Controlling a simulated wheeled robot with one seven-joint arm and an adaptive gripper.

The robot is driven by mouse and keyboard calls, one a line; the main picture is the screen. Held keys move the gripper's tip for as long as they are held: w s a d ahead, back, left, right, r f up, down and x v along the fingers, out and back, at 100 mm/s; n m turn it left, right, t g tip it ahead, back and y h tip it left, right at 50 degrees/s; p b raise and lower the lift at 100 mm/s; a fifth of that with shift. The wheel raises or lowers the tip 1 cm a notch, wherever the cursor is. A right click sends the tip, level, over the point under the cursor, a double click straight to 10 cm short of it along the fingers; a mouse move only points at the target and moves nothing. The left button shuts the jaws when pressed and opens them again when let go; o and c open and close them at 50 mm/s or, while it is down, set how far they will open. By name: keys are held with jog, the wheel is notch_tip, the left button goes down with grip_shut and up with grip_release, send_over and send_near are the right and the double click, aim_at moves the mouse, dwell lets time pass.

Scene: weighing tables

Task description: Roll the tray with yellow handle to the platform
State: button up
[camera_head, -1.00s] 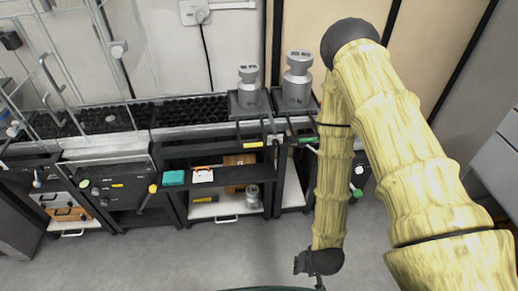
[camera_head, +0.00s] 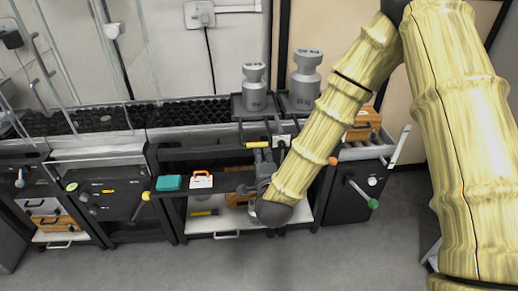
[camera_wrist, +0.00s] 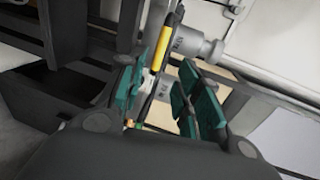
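The tray with the yellow handle (camera_head: 237,112) sits at the raised back ledge and carries a grey metal weight (camera_head: 254,88). Its yellow handle (camera_head: 257,145) sticks out at the front; the handle also shows in the wrist view (camera_wrist: 161,48). My gripper (camera_head: 264,157) is just below and in front of this handle. In the wrist view its green finger pads (camera_wrist: 158,95) are spread apart, with the handle beyond them, roughly in line with the gap. Nothing is held. Which surface is the platform, I cannot tell.
A second tray with another weight (camera_head: 305,80) stands close on the right. Below are shelves with a teal box (camera_head: 169,183) and a white case with an orange handle (camera_head: 201,180). A wooden box (camera_head: 364,125) stands on the right-hand table. The floor in front is clear.

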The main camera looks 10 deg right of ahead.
aim_at(259, 145)
jog(key=w, duration=0.3)
jog(key=w+f, duration=0.1)
jog(key=w, duration=0.2)
jog(key=w+f, duration=0.1)
jog(key=w, duration=0.3)
jog(key=shift+f, duration=0.1)
grip_shut()
